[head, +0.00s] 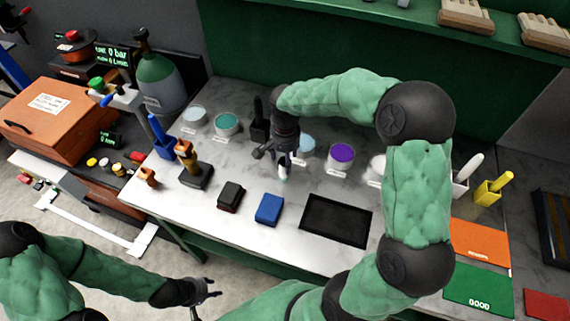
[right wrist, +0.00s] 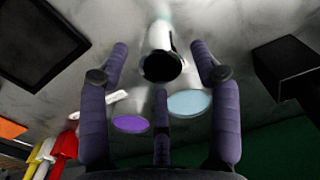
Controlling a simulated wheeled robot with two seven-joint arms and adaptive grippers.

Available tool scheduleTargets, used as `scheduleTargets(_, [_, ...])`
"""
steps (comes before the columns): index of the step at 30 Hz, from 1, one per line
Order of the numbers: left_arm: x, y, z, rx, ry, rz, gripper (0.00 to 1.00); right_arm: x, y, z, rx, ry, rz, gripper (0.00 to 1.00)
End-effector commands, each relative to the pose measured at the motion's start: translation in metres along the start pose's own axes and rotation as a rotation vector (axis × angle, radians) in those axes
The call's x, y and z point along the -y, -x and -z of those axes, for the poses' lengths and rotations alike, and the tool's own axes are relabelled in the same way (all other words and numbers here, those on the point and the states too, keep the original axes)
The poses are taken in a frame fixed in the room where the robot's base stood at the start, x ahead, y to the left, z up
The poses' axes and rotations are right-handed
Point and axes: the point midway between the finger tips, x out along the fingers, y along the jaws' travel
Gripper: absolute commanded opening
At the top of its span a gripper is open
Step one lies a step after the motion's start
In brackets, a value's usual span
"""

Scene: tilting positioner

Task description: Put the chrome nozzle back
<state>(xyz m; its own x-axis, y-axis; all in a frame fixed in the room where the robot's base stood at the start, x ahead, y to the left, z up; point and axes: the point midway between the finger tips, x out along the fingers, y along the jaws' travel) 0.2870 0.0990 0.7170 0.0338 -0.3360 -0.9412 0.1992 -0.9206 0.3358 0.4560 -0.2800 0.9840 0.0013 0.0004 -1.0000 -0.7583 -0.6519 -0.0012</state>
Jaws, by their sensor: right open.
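The chrome nozzle (right wrist: 161,52) is a short shiny tube with a dark round opening towards the right wrist camera. In that view it lies between the spread purple fingers of my right gripper (right wrist: 160,75), with gaps on both sides. In the head view the nozzle (head: 284,172) shows as a small bright piece just below my right gripper (head: 274,156), which is open over the marble bench. Whether the nozzle touches the bench is hard to tell. My left gripper (head: 208,292) is low at the front, away from the bench, its fingers apart and empty.
Round pots with teal (head: 226,122), purple (head: 341,153) and light blue (head: 304,143) tops stand along the back of the bench.

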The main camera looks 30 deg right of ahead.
Motion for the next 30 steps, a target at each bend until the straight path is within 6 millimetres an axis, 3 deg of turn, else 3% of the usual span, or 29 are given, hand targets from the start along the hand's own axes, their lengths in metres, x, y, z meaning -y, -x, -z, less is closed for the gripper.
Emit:
scheduleTargets(3, [-0.002, 0.006, 0.0, 0.0, 0.0, 0.0, 0.4, 0.001, 0.025, 0.0, -0.002, 0.001, 0.002, 0.63])
scheduleTargets(10, [-0.004, 0.011, 0.0, 0.0, 0.0, 0.0, 0.4, 0.0, 0.051, 0.0, -0.001, 0.001, 0.001, 0.63])
scheduleTargets(30, [-0.004, 0.011, -0.001, 0.0, 0.0, 0.0, 0.4, 0.0, 0.057, 0.0, 0.001, 0.001, -0.001, 0.63])
